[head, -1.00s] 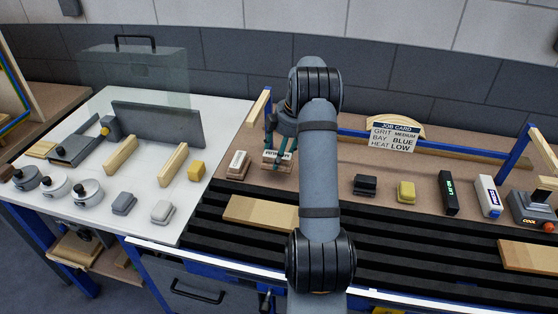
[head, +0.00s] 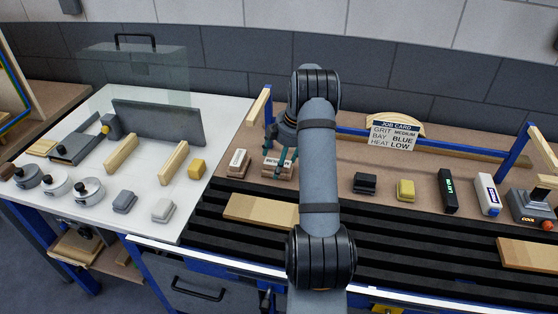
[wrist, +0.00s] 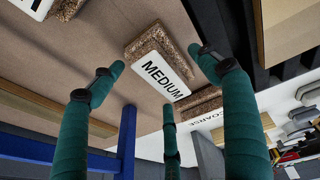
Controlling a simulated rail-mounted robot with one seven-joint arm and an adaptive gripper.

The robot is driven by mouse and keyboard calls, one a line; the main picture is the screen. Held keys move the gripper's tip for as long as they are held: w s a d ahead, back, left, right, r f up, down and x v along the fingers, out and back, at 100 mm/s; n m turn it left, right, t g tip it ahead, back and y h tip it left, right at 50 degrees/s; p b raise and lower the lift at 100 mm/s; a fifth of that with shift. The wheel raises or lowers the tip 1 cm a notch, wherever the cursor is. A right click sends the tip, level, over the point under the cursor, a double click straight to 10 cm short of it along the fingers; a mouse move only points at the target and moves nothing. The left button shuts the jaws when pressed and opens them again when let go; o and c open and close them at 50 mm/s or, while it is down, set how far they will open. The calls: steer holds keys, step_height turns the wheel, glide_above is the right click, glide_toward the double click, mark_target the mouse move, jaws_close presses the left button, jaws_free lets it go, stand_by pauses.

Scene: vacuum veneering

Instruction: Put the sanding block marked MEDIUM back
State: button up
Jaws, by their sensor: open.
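The MEDIUM sanding block (wrist: 160,68), brown and gritty with a white lettered label, lies on the brown bench top. In the head view, the MEDIUM block (head: 277,168) is at the back left of that bench, left of my arm. My gripper (wrist: 157,62) is open, its green fingers spread around the near side of the block in the wrist view; contact cannot be told. In the head view my gripper (head: 281,150) is just above and beside it, partly covering it.
The COARSE block (wrist: 203,115) is beside MEDIUM, at left in the head view (head: 238,163). Another block (wrist: 62,8) is cut off in the wrist view. A job card (head: 394,134) stands at the back. A wooden board (head: 262,211) lies on black slats in front.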

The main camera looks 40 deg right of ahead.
steer(key=shift+r, duration=0.45)
steer(key=v, duration=1.1)
steer(key=shift+s+r, duration=0.2)
steer(key=shift+s, duration=0.05)
